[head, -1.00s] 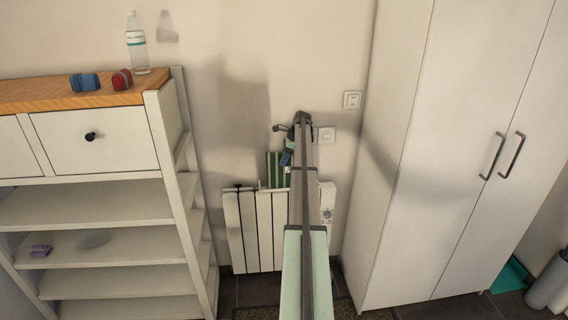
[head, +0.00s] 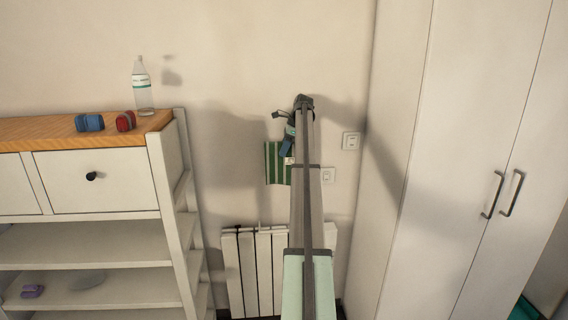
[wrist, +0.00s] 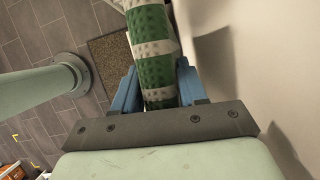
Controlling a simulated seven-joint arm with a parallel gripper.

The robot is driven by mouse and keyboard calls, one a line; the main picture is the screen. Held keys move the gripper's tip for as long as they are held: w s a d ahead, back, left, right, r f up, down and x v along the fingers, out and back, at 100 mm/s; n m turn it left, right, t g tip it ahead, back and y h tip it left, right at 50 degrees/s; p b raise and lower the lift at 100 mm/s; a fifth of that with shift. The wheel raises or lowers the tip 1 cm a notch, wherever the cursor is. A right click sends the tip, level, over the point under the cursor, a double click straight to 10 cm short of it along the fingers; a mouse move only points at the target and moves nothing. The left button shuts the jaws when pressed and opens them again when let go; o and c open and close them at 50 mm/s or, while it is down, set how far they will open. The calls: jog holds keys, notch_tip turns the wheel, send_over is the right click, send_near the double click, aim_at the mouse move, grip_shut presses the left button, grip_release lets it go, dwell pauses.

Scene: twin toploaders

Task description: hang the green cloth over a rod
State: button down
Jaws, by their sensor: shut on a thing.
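The green cloth (head: 276,163), with green and white stripes, hangs in the air in front of the wall and above the radiator (head: 262,272). My gripper (head: 288,148) is shut on the cloth near its upper right part; my arm hides some of it. In the wrist view the cloth (wrist: 152,48) runs between the two blue fingers of my gripper (wrist: 157,84) and drops away toward the floor. Thin stubs stick up at the radiator's top edge. I cannot tell whether a rod is there, as my arm covers part of it.
A white shelf unit (head: 168,170) stands at the left with a bottle (head: 142,88), a blue item (head: 89,122) and a red item (head: 125,121) on top. A tall white cabinet (head: 440,150) stands at the right.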

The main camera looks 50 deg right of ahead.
aim_at(290, 164)
notch_tip(290, 164, up, 2)
jog(key=shift+r, duration=0.1)
jog(key=shift+s+d+r, duration=0.1)
jog(key=shift+r, duration=0.1)
jog(key=shift+s+d+f, duration=0.1)
jog(key=shift+s+f, duration=0.05)
jog(key=shift+f, duration=0.05)
jog(key=s+f, duration=0.1)
jog(key=f, duration=0.1)
jog(key=s+a+f, duration=0.1)
jog(key=f, duration=0.2)
jog(key=s+f, duration=0.1)
jog(key=f, duration=0.2)
jog(key=shift+s+a, duration=0.25)
jog(key=shift+a, duration=0.1)
jog(key=s+a+f, duration=0.5)
jog(key=f, duration=0.3)
jog(key=shift+n, duration=0.5)
jog(key=shift+w+a+f, duration=0.1)
jog(key=shift+w+f, duration=0.05)
jog(key=shift+f, duration=10.5)
